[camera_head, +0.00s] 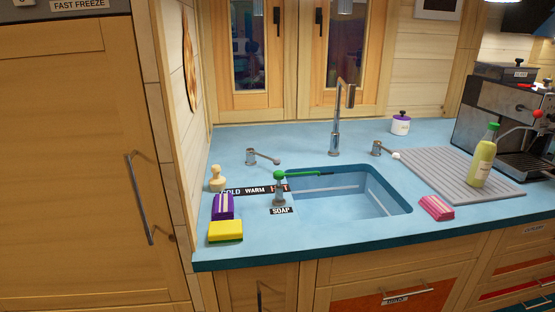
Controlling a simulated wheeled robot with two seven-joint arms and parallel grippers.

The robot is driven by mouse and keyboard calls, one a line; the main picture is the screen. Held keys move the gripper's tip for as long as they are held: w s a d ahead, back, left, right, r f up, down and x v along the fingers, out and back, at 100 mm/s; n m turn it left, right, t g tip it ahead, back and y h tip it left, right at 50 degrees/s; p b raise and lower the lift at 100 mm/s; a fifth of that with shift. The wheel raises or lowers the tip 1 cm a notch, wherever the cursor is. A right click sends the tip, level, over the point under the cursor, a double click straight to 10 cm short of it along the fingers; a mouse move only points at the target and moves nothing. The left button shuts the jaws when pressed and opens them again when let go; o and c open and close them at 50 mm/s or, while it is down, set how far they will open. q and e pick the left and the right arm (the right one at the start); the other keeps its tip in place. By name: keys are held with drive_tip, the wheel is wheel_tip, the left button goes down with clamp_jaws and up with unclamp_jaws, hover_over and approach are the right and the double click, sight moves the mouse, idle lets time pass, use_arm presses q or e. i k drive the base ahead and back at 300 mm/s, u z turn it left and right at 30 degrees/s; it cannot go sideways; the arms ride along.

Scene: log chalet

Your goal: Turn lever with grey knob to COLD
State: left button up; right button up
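The lever with the grey knob (277,161) stands on the blue counter behind the sink's left side. Its round base (251,157) is at the left, and its arm points right and slightly forward, the knob at the free end. A black label strip (255,190) in front reads COLD, WARM, HOT from left to right. HOT is partly hidden behind the green-topped soap dispenser (279,187). The knob end lies nearest the HOT side. A second lever with a white knob (396,156) stands right of the tap. Neither of my grippers is in view.
The sink (345,200) and tall tap (338,125) are in the middle. A wooden-handled brush (217,180), purple pack (222,206) and yellow sponge (226,231) line the left edge. A pink sponge (436,207), drying mat (435,170), bottle (482,160) and coffee machine (500,110) are right.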

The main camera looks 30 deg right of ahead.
sight(250, 151)
drive_tip(key=z, duration=0.95)
drive_tip(key=i, duration=1)
